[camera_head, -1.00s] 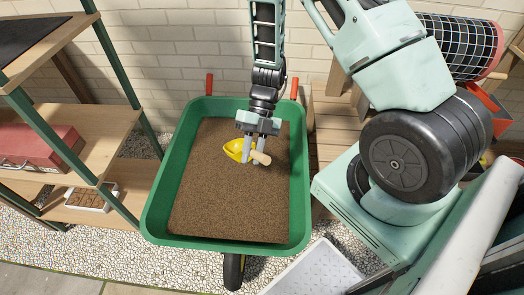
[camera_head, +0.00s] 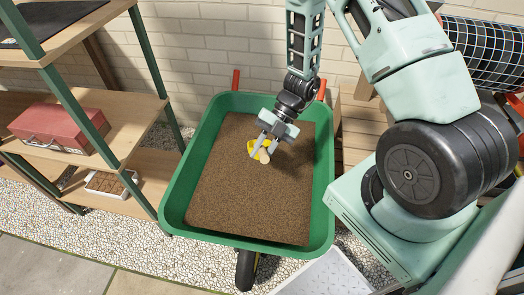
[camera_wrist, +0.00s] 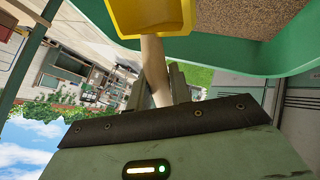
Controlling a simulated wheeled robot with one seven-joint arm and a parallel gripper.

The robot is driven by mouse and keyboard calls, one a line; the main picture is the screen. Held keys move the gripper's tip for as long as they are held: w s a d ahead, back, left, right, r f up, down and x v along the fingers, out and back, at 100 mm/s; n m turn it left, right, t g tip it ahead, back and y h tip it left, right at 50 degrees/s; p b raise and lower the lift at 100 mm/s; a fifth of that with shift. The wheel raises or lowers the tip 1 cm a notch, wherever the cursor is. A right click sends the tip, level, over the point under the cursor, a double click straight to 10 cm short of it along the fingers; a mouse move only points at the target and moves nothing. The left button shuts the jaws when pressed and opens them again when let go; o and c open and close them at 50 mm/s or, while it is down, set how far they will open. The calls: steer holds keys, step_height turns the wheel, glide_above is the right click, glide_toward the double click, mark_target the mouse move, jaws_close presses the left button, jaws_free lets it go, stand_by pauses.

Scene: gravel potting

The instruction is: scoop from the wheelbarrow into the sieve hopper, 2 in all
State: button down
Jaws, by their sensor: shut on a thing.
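A green wheelbarrow (camera_head: 326,200) stands in front of the wall, filled with brown gravel (camera_head: 245,205). My gripper (camera_head: 265,146) is shut on the light wooden handle (camera_head: 264,157) of a yellow scoop (camera_head: 252,146), over the gravel. My arm partly hides the scoop in the head view, and I cannot tell whether it touches the gravel. In the wrist view the yellow scoop (camera_wrist: 150,14) is at the top, with its handle (camera_wrist: 154,68) running down to my gripper; its contents are hidden. A dark mesh drum (camera_head: 484,48), likely the sieve, is at the upper right; its hopper is not clearly visible.
A wooden shelf (camera_head: 135,108) with a red toolbox (camera_head: 62,128) and a small tray (camera_head: 103,184) stands on the left. A wooden bench (camera_head: 362,118) stands right of the wheelbarrow. A pale tray (camera_head: 330,275) lies at the bottom.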

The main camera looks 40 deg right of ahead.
steer(key=w+d+f+n+t+h+b, duration=0.15)
steer(key=w+f+b, duration=0.25)
steer(key=f+b, duration=1.35)
steer(key=shift+s+a+r+n+t+h+p, duration=0.15)
steer(key=shift+s+r+t+h, duration=0.35)
steer(key=shift+r, duration=2.05)
steer(key=shift+s+a+r+n+t+h+p, duration=0.15)
steer(key=shift+s+r+t, duration=0.55)
steer(key=shift+r, duration=1.9)
steer(key=shift+s+a+r+n+t+h+p, duration=0.15)
steer(key=shift+s+r+t+h, duration=0.5)
steer(key=shift+r, duration=1.9)
steer(key=shift+w+y, duration=0.25)
steer(key=shift+w, duration=0.05)
